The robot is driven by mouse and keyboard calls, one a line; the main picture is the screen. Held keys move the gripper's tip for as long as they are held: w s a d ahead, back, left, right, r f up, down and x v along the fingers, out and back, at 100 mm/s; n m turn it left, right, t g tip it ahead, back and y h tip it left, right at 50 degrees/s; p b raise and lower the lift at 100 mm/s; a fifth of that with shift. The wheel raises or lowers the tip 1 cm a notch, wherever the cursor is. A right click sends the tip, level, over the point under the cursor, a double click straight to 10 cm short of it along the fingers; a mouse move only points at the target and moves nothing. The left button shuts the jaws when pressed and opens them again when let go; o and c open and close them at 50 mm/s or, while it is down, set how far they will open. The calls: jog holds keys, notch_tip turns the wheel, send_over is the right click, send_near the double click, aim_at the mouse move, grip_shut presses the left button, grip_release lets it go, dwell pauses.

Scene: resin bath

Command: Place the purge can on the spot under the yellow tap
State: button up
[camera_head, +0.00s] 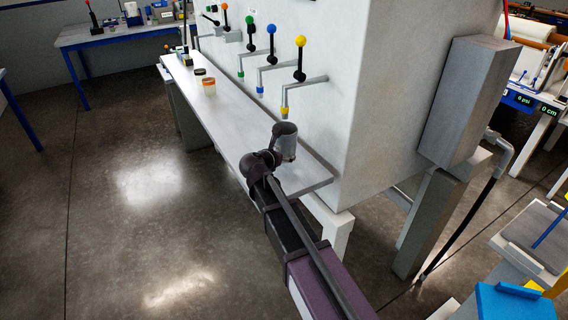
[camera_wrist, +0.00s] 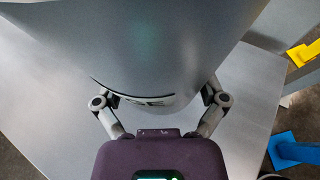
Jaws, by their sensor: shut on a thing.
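The purge can (camera_head: 286,146) is a grey metal cylinder, upright, at the near end of the long shelf. My gripper (camera_head: 272,150) is shut on it from the near side. In the wrist view the can (camera_wrist: 150,45) fills the top middle, between the two fingers of my gripper (camera_wrist: 160,98). The yellow tap (camera_head: 284,111) has a yellow-tipped spout and a black lever with a yellow ball, and sticks out of the white cabinet just above and behind the can. The spot under the tap is hidden. I cannot tell whether the can touches the shelf.
The narrow grey shelf (camera_head: 232,133) runs along the white cabinet (camera_head: 345,80). Blue (camera_head: 260,89), green and orange taps follow farther back. A grey box (camera_head: 468,95) hangs at the cabinet's right end. The floor at left is clear.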

aim_at(283, 167)
jog(key=shift+f+b, duration=1.45)
jog(key=shift+f, duration=0.3)
jog(key=shift+f, duration=0.15)
jog(key=o, duration=0.9)
jog(key=shift+c, duration=0.2)
jog(key=shift+r, duration=0.25)
jog(key=p+v, duration=0.4)
jog(key=v, duration=0.8)
jog(key=shift+p, duration=0.35)
